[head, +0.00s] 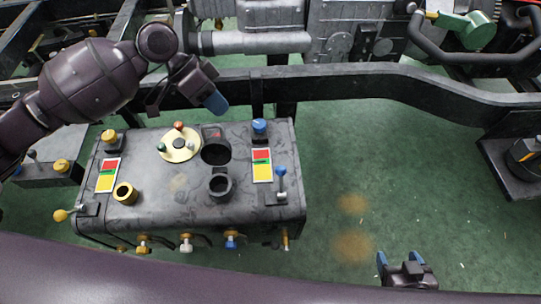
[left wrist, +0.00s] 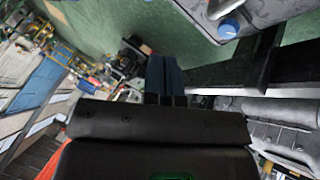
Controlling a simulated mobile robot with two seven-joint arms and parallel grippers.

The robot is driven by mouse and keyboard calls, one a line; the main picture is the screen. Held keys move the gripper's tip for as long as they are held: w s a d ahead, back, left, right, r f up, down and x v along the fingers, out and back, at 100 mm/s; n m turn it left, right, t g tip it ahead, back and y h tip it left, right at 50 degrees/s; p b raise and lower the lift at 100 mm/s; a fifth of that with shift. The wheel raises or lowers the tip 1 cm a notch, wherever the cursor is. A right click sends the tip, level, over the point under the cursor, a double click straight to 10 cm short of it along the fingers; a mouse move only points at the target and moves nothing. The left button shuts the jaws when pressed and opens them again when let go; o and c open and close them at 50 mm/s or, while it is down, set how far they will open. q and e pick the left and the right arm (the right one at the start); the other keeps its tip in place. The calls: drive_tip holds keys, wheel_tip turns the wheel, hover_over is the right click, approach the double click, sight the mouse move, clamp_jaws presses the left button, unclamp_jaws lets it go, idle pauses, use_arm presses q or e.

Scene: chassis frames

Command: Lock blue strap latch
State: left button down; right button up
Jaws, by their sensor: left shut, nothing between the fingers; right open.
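The blue strap latch appears to be the blue-knobbed lever (head: 281,180) on a grey bracket at the right end of the dark tank (head: 215,205). Its lever stands up from the bracket; whether it is locked I cannot tell. My left gripper (head: 216,103) is shut and empty above the tank's back edge, left of and behind the lever, apart from it. Its blue fingers (left wrist: 166,76) show together in the left wrist view. My right gripper (head: 399,262) is open and empty over the green floor at the lower right.
A blue cap (head: 259,126) stands on the tank's back right corner, also in the left wrist view (left wrist: 228,29). A yellow-knobbed lever (head: 62,215) sticks out at the tank's left end. A dark frame rail (head: 350,82) runs behind.

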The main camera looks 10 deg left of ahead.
use_arm(q)
drive_tip(key=shift+w+r, duration=0.1)
drive_tip(key=shift+r, duration=0.05)
drive_tip(key=b, duration=0.3)
approach(281, 179)
drive_tip(key=w+d+f, duration=0.2)
drive_tip(key=w+f, duration=0.1)
drive_tip(key=f, duration=0.1)
drive_tip(key=shift+d+f, duration=0.25)
drive_tip(key=shift+f, duration=0.25)
drive_tip(key=shift+r, duration=0.1)
drive_tip(key=shift+s+r, duration=0.15)
drive_tip(key=shift+r, duration=0.1)
drive_tip(key=shift+s+d+r+t+p, duration=0.1)
drive_tip(key=shift+s+t+p, duration=0.15)
drive_tip(key=shift+t+p, duration=0.2)
